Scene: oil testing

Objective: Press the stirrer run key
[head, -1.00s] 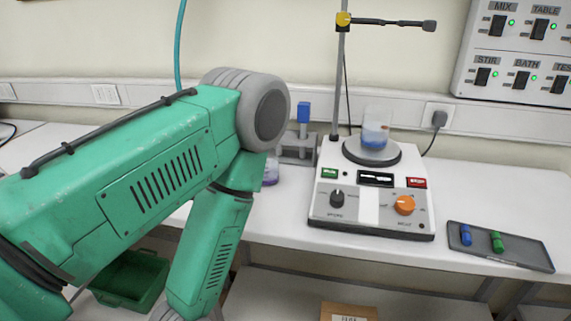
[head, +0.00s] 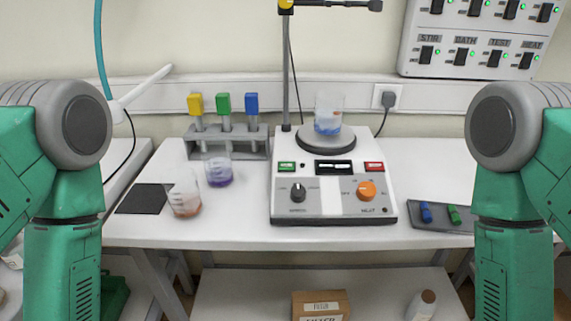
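The stirrer (head: 330,205) is a white hotplate unit standing on the bench at the middle of the head view. Its front panel has a green key (head: 287,166) at upper left and a red key (head: 374,166) at upper right; their lettering is too small to read. A dark display (head: 333,167) lies between them. Below are a black knob (head: 298,192) and an orange knob (head: 366,190). A beaker (head: 328,113) with blue liquid stands on the round plate. My arms come down at both sides, apart from the stirrer; both grippers are below the frame.
Left of the stirrer stand a rack (head: 228,144) with yellow, green and blue-topped items, a purple-liquid beaker (head: 219,172) and a brownish-liquid beaker (head: 184,193). A dark tray (head: 408,215) lies right. A stand rod (head: 286,70) rises behind. The stirrer's front is clear.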

